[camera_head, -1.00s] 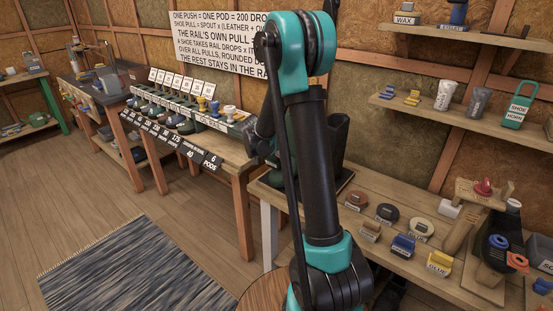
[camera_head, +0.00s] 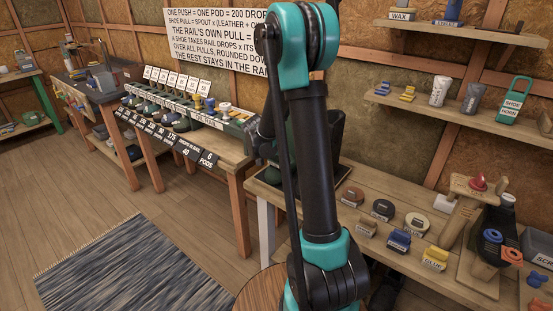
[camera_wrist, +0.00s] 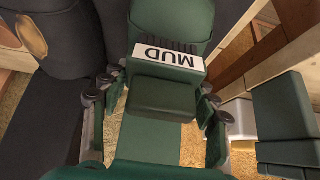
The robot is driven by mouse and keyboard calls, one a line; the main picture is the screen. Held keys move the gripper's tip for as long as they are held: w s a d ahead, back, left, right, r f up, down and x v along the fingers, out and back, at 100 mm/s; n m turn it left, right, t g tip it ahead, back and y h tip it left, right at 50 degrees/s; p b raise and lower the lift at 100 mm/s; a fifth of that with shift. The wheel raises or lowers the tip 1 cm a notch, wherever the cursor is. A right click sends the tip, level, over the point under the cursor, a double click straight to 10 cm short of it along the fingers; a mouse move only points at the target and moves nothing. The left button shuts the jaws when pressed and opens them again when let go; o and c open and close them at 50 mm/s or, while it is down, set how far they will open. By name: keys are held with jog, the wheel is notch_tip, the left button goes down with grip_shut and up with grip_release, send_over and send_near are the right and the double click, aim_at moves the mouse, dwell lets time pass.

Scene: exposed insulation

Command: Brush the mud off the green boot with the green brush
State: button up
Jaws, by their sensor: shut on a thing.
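The green brush (camera_wrist: 165,95) is a dark green block with a white MUD label and short black bristles. In the wrist view it sits between the two fingers of my gripper (camera_wrist: 155,100), which is shut on it. The bristles point at a dark green rounded shape (camera_wrist: 172,20), which looks like the green boot. They appear at or very near its surface, but I cannot tell contact for sure. No mud shows clearly on its visible part. In the head view my arm hides the gripper, the brush and most of the boot.
Green blocks (camera_wrist: 285,108) are at right. The bench (camera_head: 350,215) holds tins and small brushes. The floor (camera_head: 85,190) is clear beside the rug (camera_head: 135,270).

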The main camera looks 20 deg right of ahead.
aim_at(285, 168)
jog(key=shift+s+d, duration=0.95)
jog(key=shift+s, duration=0.25)
jog(key=shift+w+a+r, duration=0.1)
jog(key=shift+w+a, duration=0.85)
jog(key=shift+w, duration=0.3)
jog(key=shift+w+a, duration=0.9)
jog(key=shift+w, duration=0.3)
jog(key=shift+w+d, duration=0.55)
jog(key=shift+d, duration=0.05)
jog(key=shift+c, duration=1)
jog(key=shift+s+d, duration=1)
jog(key=shift+s, duration=0.25)
jog(key=shift+s+d, duration=0.95)
jog(key=shift+s, duration=0.3)
jog(key=shift+c, duration=0.6)
